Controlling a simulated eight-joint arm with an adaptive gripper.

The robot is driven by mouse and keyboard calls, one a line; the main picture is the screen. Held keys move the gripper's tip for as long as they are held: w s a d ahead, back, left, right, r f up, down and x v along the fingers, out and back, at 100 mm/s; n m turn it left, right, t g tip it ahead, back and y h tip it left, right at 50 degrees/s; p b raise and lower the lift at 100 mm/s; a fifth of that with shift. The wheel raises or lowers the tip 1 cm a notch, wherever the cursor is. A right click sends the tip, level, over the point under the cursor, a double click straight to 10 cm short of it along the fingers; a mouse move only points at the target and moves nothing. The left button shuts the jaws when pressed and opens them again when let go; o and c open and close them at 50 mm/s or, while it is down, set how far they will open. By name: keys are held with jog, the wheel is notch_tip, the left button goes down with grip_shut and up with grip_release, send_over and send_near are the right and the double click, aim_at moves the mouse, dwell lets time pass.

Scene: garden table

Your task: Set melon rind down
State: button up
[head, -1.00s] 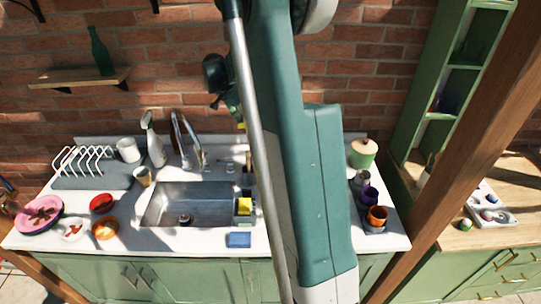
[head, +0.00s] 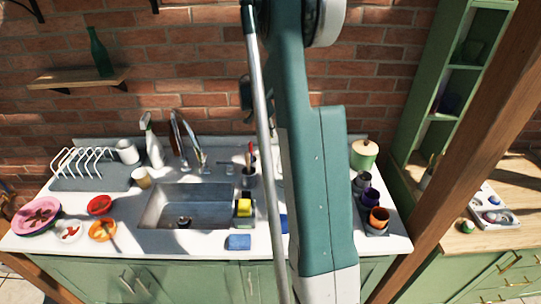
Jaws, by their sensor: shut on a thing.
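I cannot make out the melon rind in the head view. My arm stands across the middle of the picture and covers part of the counter (head: 205,247). Only a dark sliver of its far end shows left of the arm, against the brick wall. My gripper's fingers and anything between them are hidden behind the arm. At the counter's left end are a pink plate (head: 22,222) with dark red pieces and a small white plate (head: 62,239) with red bits; none is clearly a rind.
Red (head: 99,205) and orange (head: 101,231) bowls stand left; an orange cup (head: 379,217) stands right.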

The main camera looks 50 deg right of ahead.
aim_at(269, 139)
jog(key=shift+f, duration=0.1)
jog(key=shift+f, duration=3.05)
jog(key=shift+f, duration=1.85)
jog(key=shift+f, duration=0.15)
jog(key=o, duration=0.8)
jog(key=shift+o, duration=0.3)
jog(key=v, duration=1.2)
